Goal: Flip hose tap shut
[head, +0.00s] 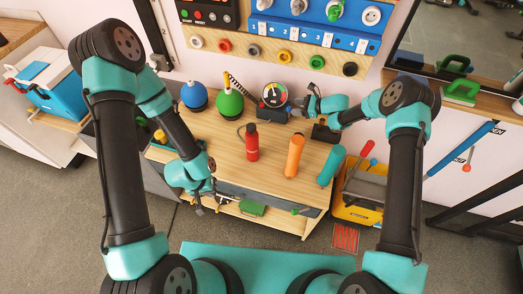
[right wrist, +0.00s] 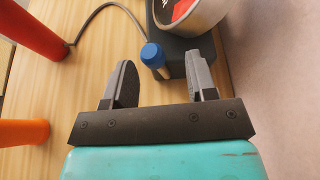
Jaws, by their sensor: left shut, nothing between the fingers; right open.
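A dark block with a round gauge (head: 273,96) stands at the back of the wooden bench. In the right wrist view, a small lever with a blue cap (right wrist: 152,56) and a pale stem sticks out from the dark block (right wrist: 187,58); I take it for the tap. A thin grey hose (right wrist: 100,12) curves away from near the red bottle. My right gripper (right wrist: 160,82) is open, with the blue cap between and just beyond its fingertips; contact is not visible. My left gripper (head: 207,207) is shut and empty, low at the bench's front left.
Blue (head: 194,96) and green (head: 230,104) rounded vessels stand at the back left. The bench's middle left is clear.

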